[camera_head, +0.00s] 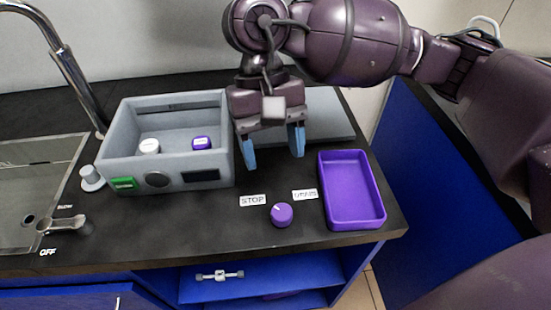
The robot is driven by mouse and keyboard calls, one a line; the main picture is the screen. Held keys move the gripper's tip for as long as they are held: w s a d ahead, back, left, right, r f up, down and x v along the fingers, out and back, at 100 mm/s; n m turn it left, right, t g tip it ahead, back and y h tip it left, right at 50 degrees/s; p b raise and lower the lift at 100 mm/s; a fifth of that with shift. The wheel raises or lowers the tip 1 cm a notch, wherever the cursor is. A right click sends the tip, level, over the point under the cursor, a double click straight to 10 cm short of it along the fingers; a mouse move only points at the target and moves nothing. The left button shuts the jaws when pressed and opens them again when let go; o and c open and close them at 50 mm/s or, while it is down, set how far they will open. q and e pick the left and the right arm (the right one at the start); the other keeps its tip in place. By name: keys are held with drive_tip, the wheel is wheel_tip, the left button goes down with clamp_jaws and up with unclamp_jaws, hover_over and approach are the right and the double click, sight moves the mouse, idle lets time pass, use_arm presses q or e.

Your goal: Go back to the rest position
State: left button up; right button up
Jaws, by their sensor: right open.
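My right gripper (273,151) hangs over the counter, with its two blue fingers pointing down and spread apart. It is open and nothing shows between the fingers. It stands just right of the grey box (168,178) and above and behind the purple knob (281,214). I cannot tell whether the fingertips touch the counter. My right arm reaches in from the right edge, across the top of the view. My left gripper is not in view.
The grey box holds a white-topped item (149,146) and a purple-topped item (202,143). A purple tray (326,205) stands empty at the right. STOP (252,200) and another label flank the knob. A tap (76,62) and sink are at left.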

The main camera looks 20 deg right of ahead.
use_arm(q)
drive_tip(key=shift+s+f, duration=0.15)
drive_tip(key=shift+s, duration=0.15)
